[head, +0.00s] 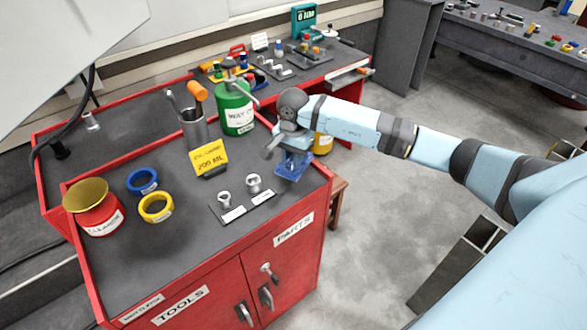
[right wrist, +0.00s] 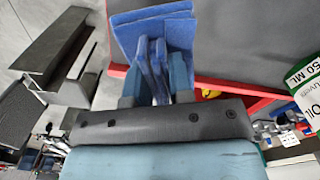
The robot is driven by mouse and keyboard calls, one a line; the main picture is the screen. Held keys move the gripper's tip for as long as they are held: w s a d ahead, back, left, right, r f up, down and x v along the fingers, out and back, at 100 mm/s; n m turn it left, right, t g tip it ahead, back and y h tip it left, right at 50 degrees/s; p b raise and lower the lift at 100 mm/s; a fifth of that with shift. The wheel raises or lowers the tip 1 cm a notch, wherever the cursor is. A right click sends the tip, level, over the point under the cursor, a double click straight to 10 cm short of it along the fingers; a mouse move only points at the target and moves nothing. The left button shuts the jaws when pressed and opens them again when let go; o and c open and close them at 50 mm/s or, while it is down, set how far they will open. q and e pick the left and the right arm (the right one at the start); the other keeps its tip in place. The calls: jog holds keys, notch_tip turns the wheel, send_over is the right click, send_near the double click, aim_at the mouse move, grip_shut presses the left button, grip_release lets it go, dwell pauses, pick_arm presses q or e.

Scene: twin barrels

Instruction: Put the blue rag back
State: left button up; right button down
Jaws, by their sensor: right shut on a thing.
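The blue rag (head: 294,166) hangs below my right gripper (head: 286,148), at the right back corner of the red tool cabinet's dark top (head: 150,245). In the right wrist view, my right gripper (right wrist: 158,88) is shut on the blue rag (right wrist: 155,30), pinching a fold between its fingers while the rest spreads flat beyond them. I cannot tell whether the rag touches the cabinet top. My left gripper is not in view.
Near the rag are a yellow sign (head: 209,158) and a dark plate with two metal parts (head: 236,210). A gold-lidded red can (head: 96,212), blue ring (head: 142,186) and yellow ring (head: 155,214) stand left.

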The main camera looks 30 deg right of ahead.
aim_at(293, 170)
notch_tip(293, 170, down, 5)
jog(key=shift+f, duration=0.1)
dwell(0.3)
jog(key=shift+f, duration=0.15)
jog(key=c, duration=1)
grip_release()
jog(key=shift+r, duration=0.2)
